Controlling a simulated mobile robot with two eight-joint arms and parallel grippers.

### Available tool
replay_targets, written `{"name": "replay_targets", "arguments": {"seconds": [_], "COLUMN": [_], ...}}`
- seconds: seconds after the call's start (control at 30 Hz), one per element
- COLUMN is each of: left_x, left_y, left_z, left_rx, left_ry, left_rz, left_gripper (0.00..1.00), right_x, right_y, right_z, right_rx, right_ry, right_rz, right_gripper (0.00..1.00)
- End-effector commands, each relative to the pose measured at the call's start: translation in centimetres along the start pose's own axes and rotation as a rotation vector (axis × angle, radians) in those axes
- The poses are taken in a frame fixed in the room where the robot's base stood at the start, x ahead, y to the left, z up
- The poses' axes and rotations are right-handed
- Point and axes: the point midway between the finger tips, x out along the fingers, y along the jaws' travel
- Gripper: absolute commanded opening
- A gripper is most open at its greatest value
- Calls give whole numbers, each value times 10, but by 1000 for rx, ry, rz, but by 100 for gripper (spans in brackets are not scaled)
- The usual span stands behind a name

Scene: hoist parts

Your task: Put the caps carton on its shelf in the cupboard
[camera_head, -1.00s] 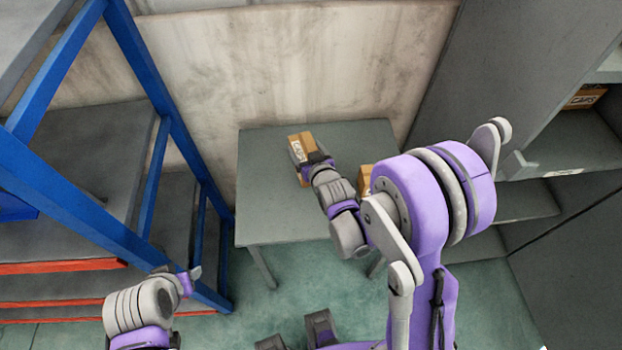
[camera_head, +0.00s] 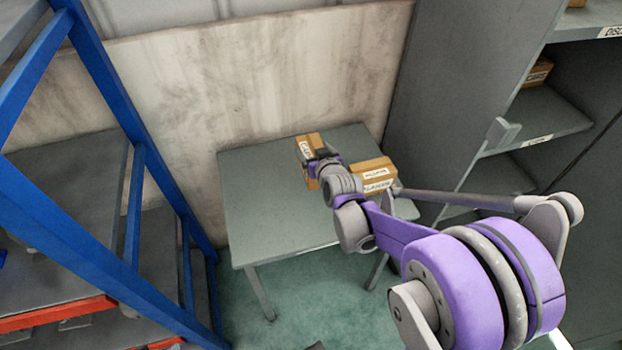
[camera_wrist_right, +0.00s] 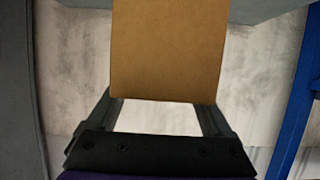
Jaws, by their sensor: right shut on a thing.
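A small brown carton (camera_head: 307,149) with a white label stands at the back of the grey table (camera_head: 250,205); the label is too small to read surely as caps. My right gripper (camera_head: 322,163) is shut on this carton. In the right wrist view the carton (camera_wrist_right: 168,50) fills the space between the two fingers. I cannot tell whether it touches the table or is just lifted. The grey cupboard (camera_head: 447,90) stands open at the right, with labelled shelves (camera_head: 545,122). My left gripper is out of the head view.
A second carton (camera_head: 372,174) with labels sits on the table right beside my right gripper. Another carton (camera_head: 537,72) lies on a cupboard shelf. A blue rack (camera_head: 105,95) stands on the left. The table's left and front parts are clear.

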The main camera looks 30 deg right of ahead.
Motion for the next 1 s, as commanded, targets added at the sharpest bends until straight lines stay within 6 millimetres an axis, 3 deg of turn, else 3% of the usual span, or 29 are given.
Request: {"name": "replay_targets", "arguments": {"seconds": [0.13, 0.37, 0.6, 0.97, 1.0], "left_x": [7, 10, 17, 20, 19], "left_y": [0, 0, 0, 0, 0], "left_z": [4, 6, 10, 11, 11], "left_rx": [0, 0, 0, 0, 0], "left_ry": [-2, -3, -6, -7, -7], "left_rz": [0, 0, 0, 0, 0], "left_gripper": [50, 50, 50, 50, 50], "right_x": [11, 18, 30, 31, 31], "right_y": [-1, -1, -1, -1, -1], "right_z": [27, 43, 72, 76, 76], "right_rx": [-1, -1, 0, 0, 0], "right_ry": [1, 1, 0, 0, -1], "right_rz": [-1, -1, -1, -1, -1], "right_gripper": [0, 0, 0, 0, 88]}}
